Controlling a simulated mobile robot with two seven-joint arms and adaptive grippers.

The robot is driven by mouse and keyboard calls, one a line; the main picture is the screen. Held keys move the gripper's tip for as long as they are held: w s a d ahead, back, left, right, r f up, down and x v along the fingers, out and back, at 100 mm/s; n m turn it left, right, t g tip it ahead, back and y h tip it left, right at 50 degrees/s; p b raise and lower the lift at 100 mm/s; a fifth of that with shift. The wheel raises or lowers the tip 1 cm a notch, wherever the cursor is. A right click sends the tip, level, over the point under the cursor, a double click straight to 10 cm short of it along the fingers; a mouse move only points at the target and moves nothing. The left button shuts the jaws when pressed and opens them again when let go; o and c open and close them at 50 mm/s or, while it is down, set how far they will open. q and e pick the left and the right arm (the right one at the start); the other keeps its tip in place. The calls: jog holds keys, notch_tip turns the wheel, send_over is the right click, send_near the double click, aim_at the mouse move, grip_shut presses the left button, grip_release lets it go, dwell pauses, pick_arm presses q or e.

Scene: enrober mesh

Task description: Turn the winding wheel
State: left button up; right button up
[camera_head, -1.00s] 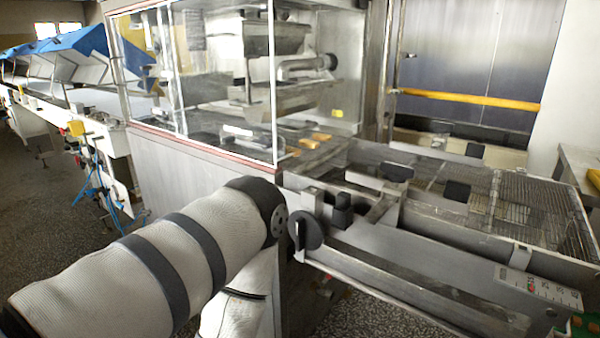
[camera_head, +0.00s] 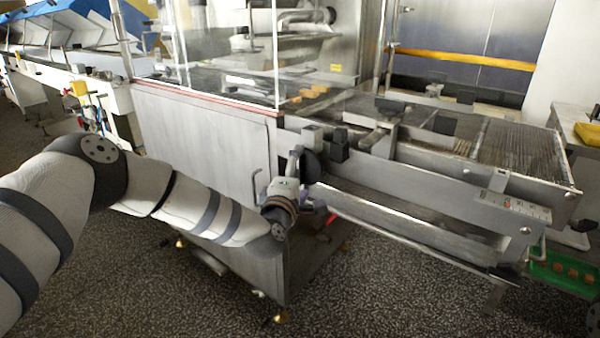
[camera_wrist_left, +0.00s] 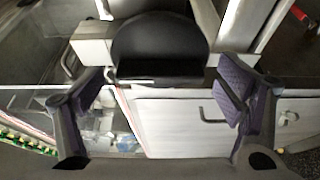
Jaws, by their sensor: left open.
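The winding wheel (camera_head: 311,167) is a black disc on the near side of the steel machine, beside the conveyor frame. It also shows at the top middle of the left wrist view (camera_wrist_left: 160,38), with a pale-edged bar across its lower part. My left gripper (camera_head: 304,200) is just below and in front of the wheel, its fingers partly hidden by my wrist. In the left wrist view my left gripper (camera_wrist_left: 162,88) is open, with purple pads on either side of the bar and nothing held between them. Contact with the wheel cannot be told. My right gripper is out of view.
The glass-walled machine (camera_head: 205,150) stands behind my arm. The mesh conveyor (camera_head: 515,147) extends right, with a steel rail (camera_head: 410,235) below it. A green tray (camera_head: 560,270) with brown pieces sits low at right. Open speckled floor lies in front.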

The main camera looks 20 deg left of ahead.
pick_arm(q)
jog(key=shift+w, duration=0.85)
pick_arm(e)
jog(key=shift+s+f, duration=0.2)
pick_arm(q)
jog(key=shift+c, duration=0.3)
jog(key=c, duration=0.8)
jog(key=shift+m, duration=0.3)
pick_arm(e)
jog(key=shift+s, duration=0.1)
